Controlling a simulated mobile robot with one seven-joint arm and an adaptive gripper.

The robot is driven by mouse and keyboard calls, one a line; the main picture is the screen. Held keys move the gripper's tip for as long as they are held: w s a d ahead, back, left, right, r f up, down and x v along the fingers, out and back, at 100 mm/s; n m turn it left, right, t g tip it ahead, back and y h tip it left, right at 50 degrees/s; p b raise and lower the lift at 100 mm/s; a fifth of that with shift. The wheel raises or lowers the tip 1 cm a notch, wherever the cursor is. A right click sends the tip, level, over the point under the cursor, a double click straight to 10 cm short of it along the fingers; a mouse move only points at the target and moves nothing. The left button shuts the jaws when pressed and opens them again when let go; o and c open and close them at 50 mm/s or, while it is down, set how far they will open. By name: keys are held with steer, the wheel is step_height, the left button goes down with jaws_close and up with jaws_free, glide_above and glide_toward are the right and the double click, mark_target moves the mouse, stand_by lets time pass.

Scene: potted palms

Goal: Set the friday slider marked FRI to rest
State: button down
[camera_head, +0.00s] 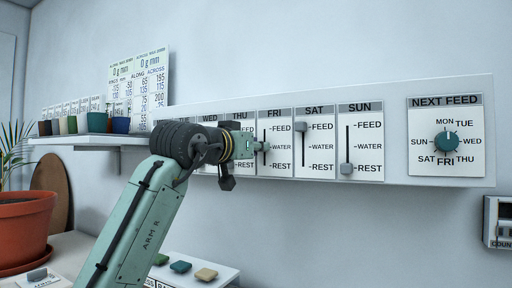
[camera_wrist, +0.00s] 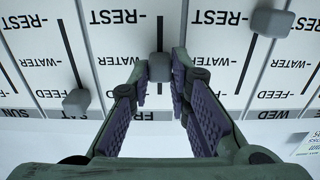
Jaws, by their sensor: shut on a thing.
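The FRI slider is on a white panel (camera_head: 275,112) in the row of day panels on the wall board. Its grey knob (camera_wrist: 159,66) sits on a dark vertical slot, level with WATER, between FEED and REST. The wrist view shows the panels upside down, with REST at the top. My gripper (camera_head: 262,147) reaches the FRI panel from the left in the head view. In the wrist view my gripper (camera_wrist: 160,76) has its fingertips closed on either side of the FRI knob. The fingers and wrist partly hide the slot in the head view.
The SAT knob (camera_head: 300,127) is up at FEED and the SUN knob (camera_head: 346,168) is down at REST. The THU knob (camera_wrist: 272,20) is near REST. A NEXT FEED dial (camera_head: 446,141) is on the right.

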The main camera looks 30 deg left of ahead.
steer(key=shift+f+b, duration=1)
steer(key=shift+f, duration=1.5)
steer(key=c, duration=1.7)
jaws_free()
steer(key=shift+o, duration=1.1)
steer(key=s, duration=1.2)
steer(key=shift+d, duration=0.3)
steer(key=shift+s, duration=0.15)
